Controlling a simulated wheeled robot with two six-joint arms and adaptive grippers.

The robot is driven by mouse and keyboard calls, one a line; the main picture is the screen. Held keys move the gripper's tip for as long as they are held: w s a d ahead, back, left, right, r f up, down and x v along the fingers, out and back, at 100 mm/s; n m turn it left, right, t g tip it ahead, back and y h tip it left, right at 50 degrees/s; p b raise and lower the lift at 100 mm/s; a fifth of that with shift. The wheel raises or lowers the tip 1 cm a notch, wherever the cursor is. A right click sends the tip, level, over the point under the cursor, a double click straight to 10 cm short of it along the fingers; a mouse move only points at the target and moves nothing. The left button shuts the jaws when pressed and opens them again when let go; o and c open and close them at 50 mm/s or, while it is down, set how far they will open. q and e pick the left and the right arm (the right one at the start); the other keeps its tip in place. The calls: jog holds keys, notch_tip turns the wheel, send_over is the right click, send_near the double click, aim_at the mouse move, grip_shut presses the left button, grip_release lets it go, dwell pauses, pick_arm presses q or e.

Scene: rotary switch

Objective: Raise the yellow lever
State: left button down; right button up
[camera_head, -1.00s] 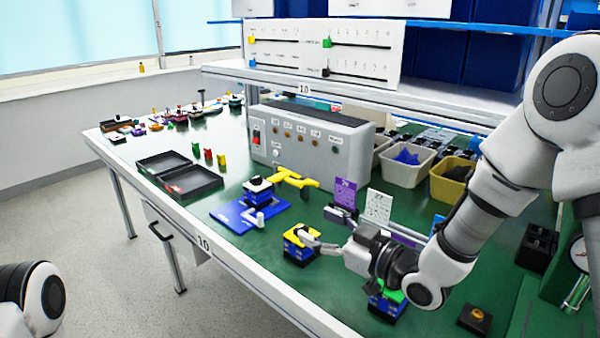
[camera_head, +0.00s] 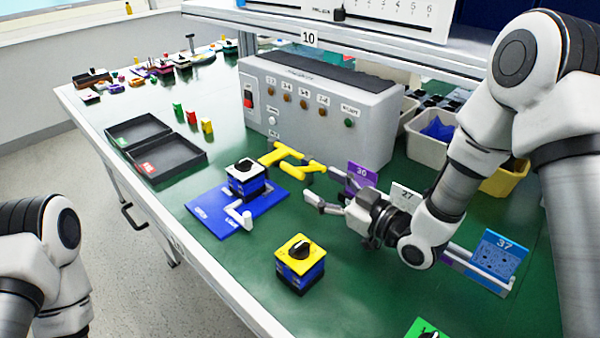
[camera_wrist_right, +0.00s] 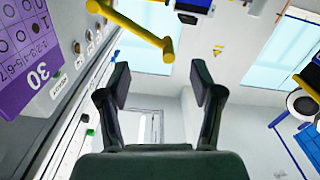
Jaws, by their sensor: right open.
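The yellow lever (camera_head: 290,160) is a bent yellow bar in front of the grey control box, behind the blue base with the white-topped switch. My right gripper (camera_head: 313,183) is open and empty at the right end of the lever, above the green table. In the right wrist view the yellow lever (camera_wrist_right: 138,28) crosses the top left, ahead of the open fingers (camera_wrist_right: 160,82) and not between them. Whether a finger touches it I cannot tell. Only part of my left arm shows at the lower left; its gripper is out of view.
The grey control box (camera_head: 320,105) stands behind the lever. A yellow-topped rotary switch (camera_head: 299,262) and the blue base (camera_head: 205,211) with a white-topped switch (camera_head: 247,178) are in front. A purple card (camera_head: 361,177) and white card (camera_head: 405,197) stand close to the right gripper.

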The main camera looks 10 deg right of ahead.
aim_at(299, 172)
jog(key=x, duration=0.7)
jog(key=shift+a+r, duration=0.2)
jog(key=shift+a, duration=0.05)
grip_shut()
